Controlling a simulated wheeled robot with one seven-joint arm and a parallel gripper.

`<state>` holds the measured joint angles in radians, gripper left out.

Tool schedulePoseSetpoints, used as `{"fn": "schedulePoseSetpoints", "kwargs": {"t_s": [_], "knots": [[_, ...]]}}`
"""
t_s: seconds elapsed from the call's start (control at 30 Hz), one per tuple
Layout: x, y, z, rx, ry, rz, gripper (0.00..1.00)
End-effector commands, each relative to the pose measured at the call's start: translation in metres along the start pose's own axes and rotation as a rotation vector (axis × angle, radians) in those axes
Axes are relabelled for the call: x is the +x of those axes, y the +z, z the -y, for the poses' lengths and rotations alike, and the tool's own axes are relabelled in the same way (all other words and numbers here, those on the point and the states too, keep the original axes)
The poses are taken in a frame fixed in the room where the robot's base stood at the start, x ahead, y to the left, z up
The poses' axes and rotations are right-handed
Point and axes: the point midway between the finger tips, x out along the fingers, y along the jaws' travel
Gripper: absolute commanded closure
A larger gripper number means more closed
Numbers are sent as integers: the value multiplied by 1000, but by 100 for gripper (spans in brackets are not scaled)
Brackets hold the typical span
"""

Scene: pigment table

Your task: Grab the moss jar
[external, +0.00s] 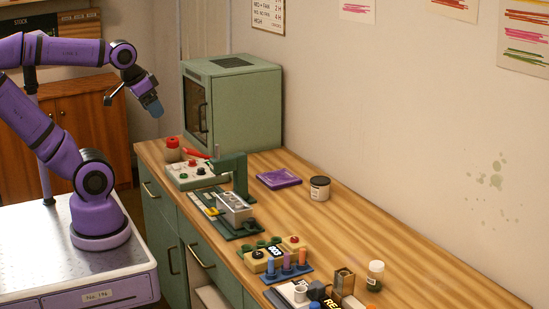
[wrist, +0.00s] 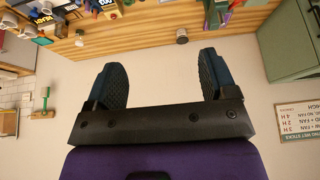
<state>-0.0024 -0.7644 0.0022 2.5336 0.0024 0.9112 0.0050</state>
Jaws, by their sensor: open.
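Two small jars stand apart on the wooden counter in the external view. One is a pale jar with a dark lid (external: 320,188), near the wall. The other is a jar with a pale lid and darker body (external: 375,276), nearer the front. I cannot tell for certain which is the moss jar. The pale jar with a dark lid also appears in the wrist view (wrist: 182,37), beyond my fingers. My gripper (external: 154,108) is high in the air left of the green cabinet, away from both jars. In the wrist view my gripper (wrist: 160,72) is open and empty.
The green cabinet (external: 240,105) stands at the counter's far end. A green press (external: 235,180), purple book (external: 279,179), button box (external: 275,252) and small holders crowd the front side. Bare wooden counter (external: 420,245) lies along the wall.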

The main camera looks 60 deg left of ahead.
Motion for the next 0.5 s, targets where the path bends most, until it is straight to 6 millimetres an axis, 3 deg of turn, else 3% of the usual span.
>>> {"fn": "schedulePoseSetpoints", "kwargs": {"t_s": [0.17, 0.5], "knots": [[1, -16, -3, 72, 3, 6, 22], [27, -116, -34, 580, 23, 36, 22]]}}
